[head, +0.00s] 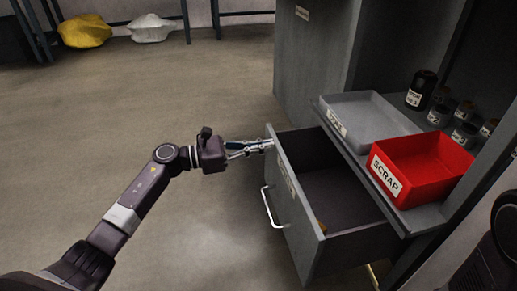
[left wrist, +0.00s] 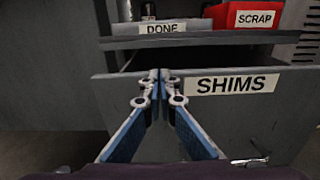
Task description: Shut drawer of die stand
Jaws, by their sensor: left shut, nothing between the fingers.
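The grey drawer (head: 297,211) of the die stand (head: 314,47) is pulled out, and its inside shows from above. A small brownish item lies inside near its front. The drawer front (left wrist: 220,119) fills much of the left wrist view and bears a SHIMS label (left wrist: 231,84). A metal bar handle (head: 270,209) is on the drawer front. My left gripper (head: 268,144) is shut and empty, its tips at the upper far part of the drawer front. In the left wrist view its fingertips (left wrist: 159,76) are left of the label. I cannot tell if they touch. The right gripper is not visible.
A grey tray (head: 329,103) and a red SCRAP bin (head: 433,201) stand on the shelf above the drawer. Several dark jars (head: 421,90) are behind them. A yellow sack (head: 84,31) and a white sack (head: 152,28) lie far back. The floor left of the drawer is clear.

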